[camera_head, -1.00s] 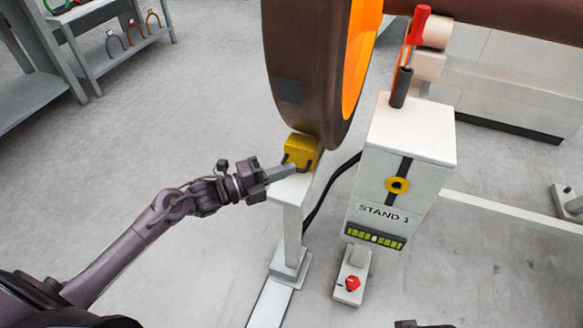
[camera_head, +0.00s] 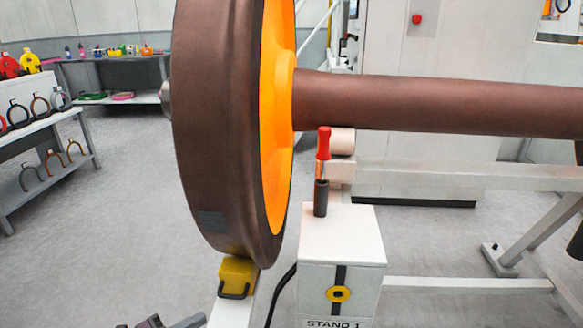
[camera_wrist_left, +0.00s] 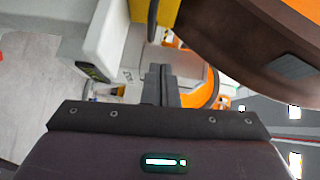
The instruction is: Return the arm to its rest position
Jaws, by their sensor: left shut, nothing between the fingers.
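My left gripper (camera_head: 190,321) shows only partly at the bottom edge of the head view, its fingers pointing right. It is below and left of the yellow block (camera_head: 238,276) under the wheel, and apart from it in the picture. In the left wrist view the two dark fingers (camera_wrist_left: 160,85) are together with nothing between them. Most of my left arm is out of the head view. My right gripper is not seen.
A large brown wheel (camera_head: 215,130) with an orange face and a long axle (camera_head: 430,102) stands close by. The white STAND 1 box (camera_head: 340,245) holds a red-handled tool (camera_head: 323,150). Shelves (camera_head: 50,125) stand left. Floor left of the wheel is clear.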

